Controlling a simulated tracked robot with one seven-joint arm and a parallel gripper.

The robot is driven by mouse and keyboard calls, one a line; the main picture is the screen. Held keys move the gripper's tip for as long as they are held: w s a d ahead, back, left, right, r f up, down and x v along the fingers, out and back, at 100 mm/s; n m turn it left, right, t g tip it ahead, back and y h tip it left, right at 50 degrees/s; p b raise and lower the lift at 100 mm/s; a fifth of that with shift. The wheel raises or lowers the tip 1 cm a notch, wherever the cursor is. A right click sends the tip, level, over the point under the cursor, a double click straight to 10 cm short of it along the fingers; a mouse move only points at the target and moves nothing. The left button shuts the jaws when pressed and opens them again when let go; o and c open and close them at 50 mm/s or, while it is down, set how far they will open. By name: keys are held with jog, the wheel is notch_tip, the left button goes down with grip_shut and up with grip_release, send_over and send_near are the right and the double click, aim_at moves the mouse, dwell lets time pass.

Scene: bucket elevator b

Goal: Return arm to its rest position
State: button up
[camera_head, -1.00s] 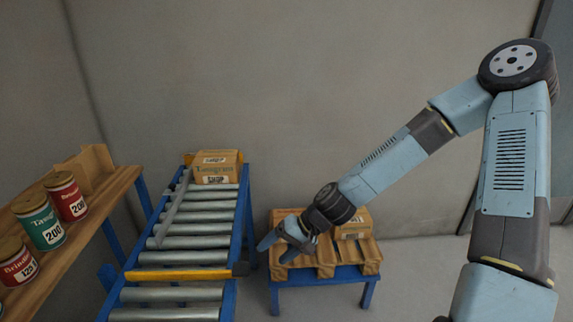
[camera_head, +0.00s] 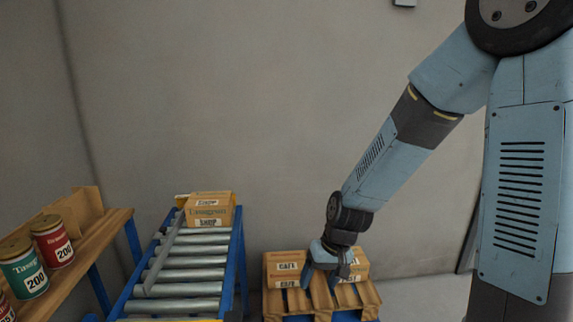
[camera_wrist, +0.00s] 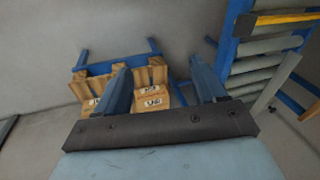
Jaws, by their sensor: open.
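My gripper (camera_head: 325,275) is at the end of my arm, over the wooden pallet (camera_head: 368,300) in the head view. Its fingers point down and it is open. In the wrist view the two blue fingers of my gripper (camera_wrist: 162,85) stand wide apart with nothing held between them. Boxes lie on the pallet near the fingers: one labelled CAFE (camera_head: 284,268) to the left and another box (camera_head: 360,264) partly hidden behind the gripper. I cannot tell how far the fingertips are above them.
A roller conveyor (camera_head: 185,275) with blue rails stands left of the pallet and carries a box labelled SHOP (camera_head: 210,210) at its far end. A wooden shelf (camera_head: 90,240) at far left holds red (camera_head: 52,242) and green (camera_head: 24,270) cans. A plain wall (camera_head: 250,100) is behind.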

jog(key=s+d+r+t+h, duration=0.1)
jog(key=s+d+r, duration=0.3)
jog(key=r, duration=0.4)
jog(key=s+d+r+m+t+h, duration=0.1)
jog(key=s+d+r+t, duration=0.1)
jog(key=s+d+r, duration=0.3)
jog(key=s+d+r+m+t+h, duration=0.1)
jog(key=s+d+r, duration=0.4)
jog(key=r, duration=0.7)
jog(key=shift+d+r+t, duration=0.4)
jog(key=shift+d+t, duration=0.1)
jog(key=shift+d, duration=0.1)
jog(key=shift+s, duration=0.1)
